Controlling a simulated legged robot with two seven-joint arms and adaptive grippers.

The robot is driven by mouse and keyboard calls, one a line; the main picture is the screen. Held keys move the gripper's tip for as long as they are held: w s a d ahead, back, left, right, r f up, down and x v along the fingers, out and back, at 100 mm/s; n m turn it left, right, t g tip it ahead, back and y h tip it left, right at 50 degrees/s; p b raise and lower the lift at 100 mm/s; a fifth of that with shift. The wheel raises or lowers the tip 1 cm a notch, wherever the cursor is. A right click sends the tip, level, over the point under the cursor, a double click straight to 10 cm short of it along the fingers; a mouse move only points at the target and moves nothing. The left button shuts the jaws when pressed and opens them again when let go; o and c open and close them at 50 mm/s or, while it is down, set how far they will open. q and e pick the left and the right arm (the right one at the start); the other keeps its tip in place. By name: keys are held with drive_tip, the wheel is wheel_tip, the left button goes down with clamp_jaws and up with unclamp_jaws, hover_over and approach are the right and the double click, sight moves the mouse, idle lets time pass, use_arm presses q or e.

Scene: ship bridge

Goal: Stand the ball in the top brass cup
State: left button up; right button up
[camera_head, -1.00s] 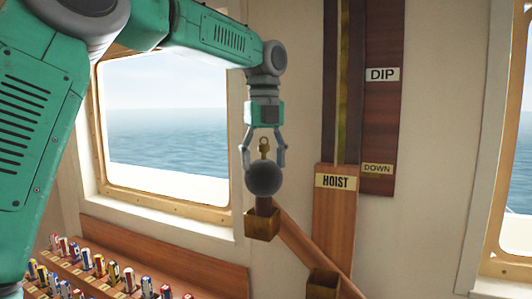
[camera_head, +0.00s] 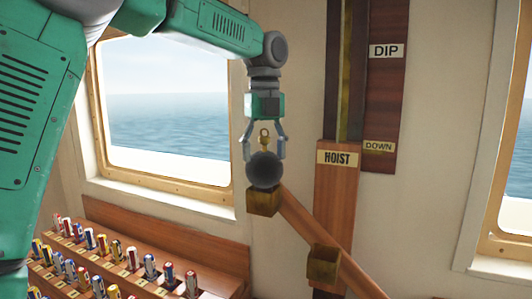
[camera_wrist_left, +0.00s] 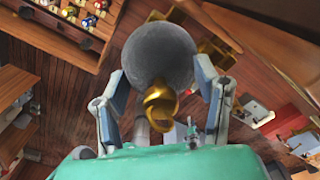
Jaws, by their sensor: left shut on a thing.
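The ball (camera_head: 265,171) is dark grey with a brass ring (camera_head: 264,137) on top. The top brass cup (camera_head: 263,203) sits at the upper end of a slanted wooden arm. In the head view the ball's underside meets the cup's rim line; I cannot tell if they touch. My right gripper is out of view.
The HOIST post (camera_head: 337,185) stands to the right. A wooden rack (camera_head: 170,237) with several coloured rolls is at lower left. A window (camera_head: 165,120) is behind my arm.

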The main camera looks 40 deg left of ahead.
use_arm(q)
drive_tip(key=o, duration=1.7)
drive_tip(key=shift+o, duration=0.2)
wheel_tip(320, 180, up, 12)
drive_tip(key=shift+f, duration=0.1)
drive_tip(key=shift+w+a, duration=0.1)
